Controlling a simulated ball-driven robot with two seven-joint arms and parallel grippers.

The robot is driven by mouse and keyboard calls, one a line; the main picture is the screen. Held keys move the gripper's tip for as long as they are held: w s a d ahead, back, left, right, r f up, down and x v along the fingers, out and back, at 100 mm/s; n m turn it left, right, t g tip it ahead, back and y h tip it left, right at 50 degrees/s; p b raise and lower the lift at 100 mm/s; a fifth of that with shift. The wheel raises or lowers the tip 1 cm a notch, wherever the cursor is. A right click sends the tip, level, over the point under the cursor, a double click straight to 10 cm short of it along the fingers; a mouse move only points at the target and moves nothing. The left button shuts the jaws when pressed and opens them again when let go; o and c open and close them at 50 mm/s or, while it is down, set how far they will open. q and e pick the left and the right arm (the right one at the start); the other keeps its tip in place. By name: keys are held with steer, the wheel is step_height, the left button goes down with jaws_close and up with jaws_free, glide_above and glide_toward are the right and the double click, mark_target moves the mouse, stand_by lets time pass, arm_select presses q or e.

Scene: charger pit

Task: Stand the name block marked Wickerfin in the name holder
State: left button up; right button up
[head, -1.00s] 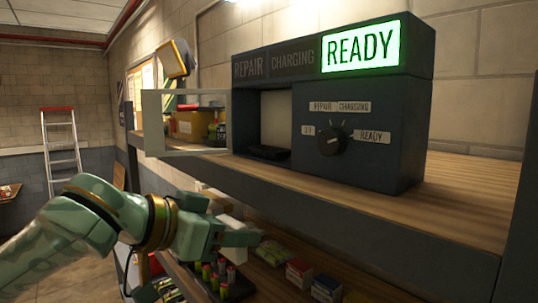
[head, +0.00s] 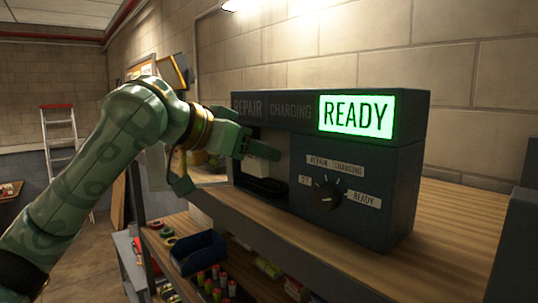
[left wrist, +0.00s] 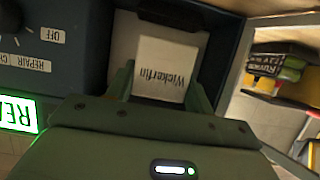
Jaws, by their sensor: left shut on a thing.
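The white name block (left wrist: 165,68) shows the word Wickerfin, upside down in the left wrist view. My left gripper (head: 258,148) is shut on it, with a green finger on either side. In the head view the gripper is at the opening of the dark charger box (head: 375,200), and its fingers hide most of the block. A dark tray-like piece, which looks like the name holder (head: 262,189), sits low in the opening. It also shows in the left wrist view (left wrist: 178,20), beyond the block. The block looks apart from it. My right gripper is not in view.
The box has a lit READY sign (head: 357,117) and a dial (head: 326,197). It stands on a wooden shelf (head: 290,228) with bare wood to its right. An open clear door stands left of the opening, behind my arm. A blue bin (head: 198,254) and batteries are below.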

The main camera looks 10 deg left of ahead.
mark_target(268, 165)
arm_select(q)
steer(key=shift+w+d+p, duration=0.3)
steer(key=shift+w+d, duration=0.7)
steer(key=shift+w, duration=0.2)
step_height(268, 165, down, 3)
steer(key=shift+r+p, duration=0.1)
steer(key=shift+p, duration=0.35)
steer(key=shift+w+f, duration=0.1)
steer(key=shift+f, duration=0.25)
steer(key=shift+f, duration=0.1)
steer(key=o, duration=1)
steer(key=shift+c, duration=0.2)
steer(key=b+v, duration=0.2)
steer(key=v, duration=1)
